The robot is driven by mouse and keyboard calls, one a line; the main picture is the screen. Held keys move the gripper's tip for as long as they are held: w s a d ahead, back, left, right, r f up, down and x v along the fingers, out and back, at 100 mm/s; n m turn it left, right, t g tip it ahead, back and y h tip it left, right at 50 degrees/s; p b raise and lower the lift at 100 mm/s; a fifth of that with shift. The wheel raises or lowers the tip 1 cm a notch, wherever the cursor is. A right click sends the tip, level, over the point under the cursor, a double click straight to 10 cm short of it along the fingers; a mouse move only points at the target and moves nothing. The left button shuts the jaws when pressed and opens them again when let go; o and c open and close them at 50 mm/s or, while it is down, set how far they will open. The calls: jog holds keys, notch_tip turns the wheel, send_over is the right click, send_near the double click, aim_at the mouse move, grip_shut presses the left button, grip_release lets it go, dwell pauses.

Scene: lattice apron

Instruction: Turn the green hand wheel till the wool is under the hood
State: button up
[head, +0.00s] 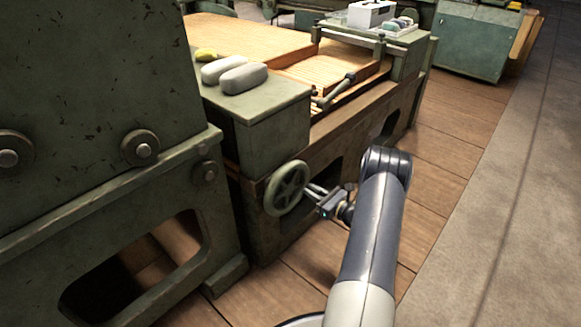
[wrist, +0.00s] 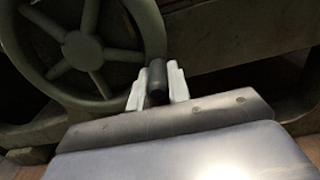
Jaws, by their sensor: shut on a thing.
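The green hand wheel (head: 287,188) stands upright on the front side of the machine, below a green box top. It fills the upper left of the wrist view (wrist: 84,50), with spokes and a round hub. My gripper (head: 315,190) is at the wheel's right side. In the wrist view its two pale fingers (wrist: 157,82) are shut around the dark handle peg (wrist: 157,76) at the wheel's rim.
Two grey rounded lumps (head: 243,78) and a small yellow thing (head: 205,54) lie on the green box top (head: 285,95). A wooden bed (head: 250,38) runs behind. A white box (head: 371,14) sits on the machine's far end. A large green housing (head: 100,70) stands close at left. Floor at right is clear.

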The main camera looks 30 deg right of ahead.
aim_at(297, 200)
jog(key=shift+a, duration=0.2)
jog(key=shift+s+a+f, duration=0.2)
jog(key=shift+a+f, duration=0.35)
jog(key=shift+f, duration=0.05)
jog(key=shift+s+a+f, duration=0.2)
jog(key=shift+a+f, duration=0.35)
jog(key=shift+f, duration=0.05)
jog(key=shift+a, duration=0.1)
jog(key=shift+s+a+f, duration=0.25)
jog(key=shift+a+f, duration=0.2)
jog(key=shift+a, duration=0.3)
jog(key=o, duration=0.8)
jog(key=shift+o, duration=0.2)
